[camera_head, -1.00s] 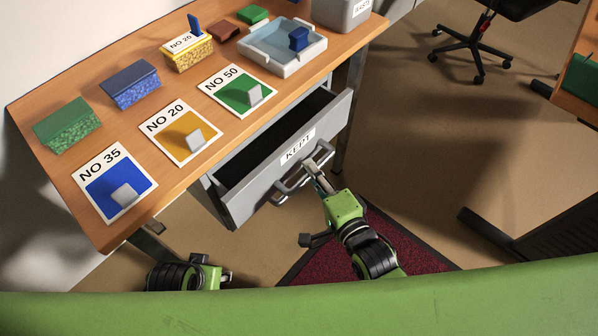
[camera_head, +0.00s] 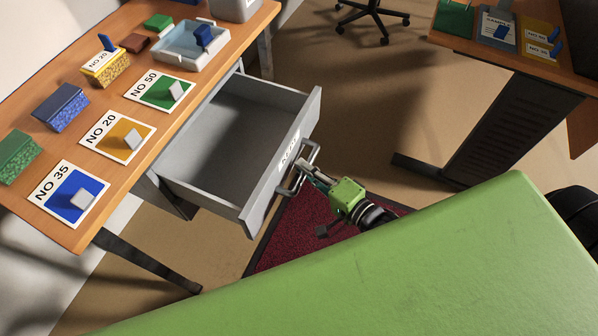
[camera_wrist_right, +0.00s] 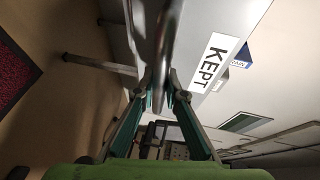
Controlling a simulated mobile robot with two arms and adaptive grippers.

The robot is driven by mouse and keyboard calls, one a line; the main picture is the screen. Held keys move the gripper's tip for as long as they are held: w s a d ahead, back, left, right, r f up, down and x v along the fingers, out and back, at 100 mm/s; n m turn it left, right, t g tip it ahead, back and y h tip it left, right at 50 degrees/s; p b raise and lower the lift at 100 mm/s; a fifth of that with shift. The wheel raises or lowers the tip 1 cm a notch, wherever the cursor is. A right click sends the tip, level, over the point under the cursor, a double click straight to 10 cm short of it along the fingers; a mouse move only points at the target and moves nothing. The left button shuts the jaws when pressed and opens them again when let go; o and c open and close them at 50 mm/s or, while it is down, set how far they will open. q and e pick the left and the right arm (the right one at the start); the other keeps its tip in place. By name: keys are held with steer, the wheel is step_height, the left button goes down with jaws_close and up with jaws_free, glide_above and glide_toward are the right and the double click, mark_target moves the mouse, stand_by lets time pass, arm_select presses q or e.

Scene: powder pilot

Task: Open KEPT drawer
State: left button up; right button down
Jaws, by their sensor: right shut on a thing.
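The grey KEPT drawer (camera_head: 222,190) stands pulled well out from under the wooden table in the head view, and its inside looks empty. Its label (camera_head: 288,150) is on the front face and also shows in the right wrist view (camera_wrist_right: 213,62). The drawer's bar handle (camera_head: 297,172) is at the front. My right gripper (camera_head: 308,172) is shut on the handle; in the right wrist view its fingers (camera_wrist_right: 163,85) sit on both sides of the handle bar (camera_wrist_right: 165,40). My left gripper is not in view.
The wooden table (camera_head: 105,185) holds colour cards marked NO 35, NO 20 and NO 50, several sponge-like blocks and a pale tray (camera_head: 168,62). A second desk (camera_head: 480,62) and a chair (camera_head: 372,15) stand at the right and back. A dark red mat (camera_head: 290,235) lies below the drawer.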

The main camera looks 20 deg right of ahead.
steer(key=shift+s+d, duration=0.2)
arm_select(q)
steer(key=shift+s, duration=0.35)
arm_select(e)
steer(key=c, duration=2)
jaws_free()
steer(key=shift+c, duration=0.2)
steer(key=v, duration=1.2)
